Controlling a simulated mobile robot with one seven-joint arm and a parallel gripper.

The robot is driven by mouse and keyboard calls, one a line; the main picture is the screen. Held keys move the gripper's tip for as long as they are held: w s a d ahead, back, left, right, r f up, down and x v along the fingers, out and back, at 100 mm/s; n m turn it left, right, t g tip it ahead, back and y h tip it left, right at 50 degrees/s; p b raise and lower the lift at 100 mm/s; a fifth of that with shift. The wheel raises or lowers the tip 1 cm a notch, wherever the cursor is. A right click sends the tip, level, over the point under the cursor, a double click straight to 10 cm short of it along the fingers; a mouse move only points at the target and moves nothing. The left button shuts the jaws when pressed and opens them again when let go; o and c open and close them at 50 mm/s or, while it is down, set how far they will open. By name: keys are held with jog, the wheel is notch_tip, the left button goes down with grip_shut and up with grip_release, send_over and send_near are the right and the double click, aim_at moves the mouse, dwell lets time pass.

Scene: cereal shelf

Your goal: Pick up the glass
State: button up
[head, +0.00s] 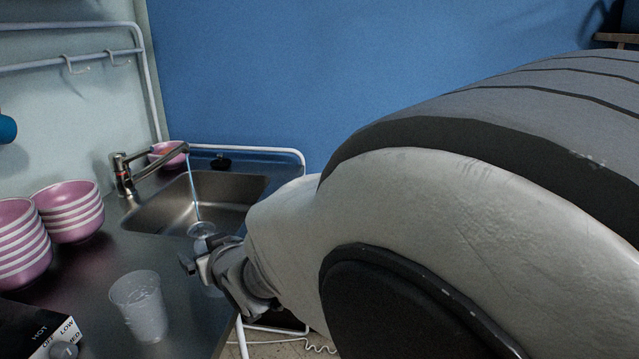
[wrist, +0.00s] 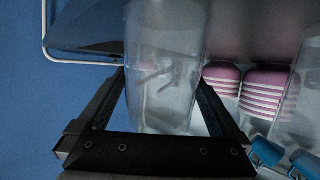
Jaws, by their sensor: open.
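A clear glass (wrist: 165,60) fills the middle of the wrist view, between the two fingers of my gripper (wrist: 162,80). The fingers are open, one on each side of it; I cannot tell whether either touches it. In the head view my gripper (head: 200,254) is at the counter's edge in front of the sink, and the rim of this glass (head: 201,229) shows just above it. The gripper hides most of the glass there. A second clear cup (head: 140,308) stands upright on the counter to the left, apart from the gripper.
A steel sink (head: 165,205) with a tap (head: 125,172) lies behind the gripper. Stacks of pink-and-white bowls (head: 72,212) stand at the left, and a pink bowl (head: 168,152) is behind the sink. A dark box (head: 35,332) sits at front left. Bare counter (head: 95,265) lies between.

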jog(key=shift+w, duration=0.1)
grip_shut()
dwell(0.6)
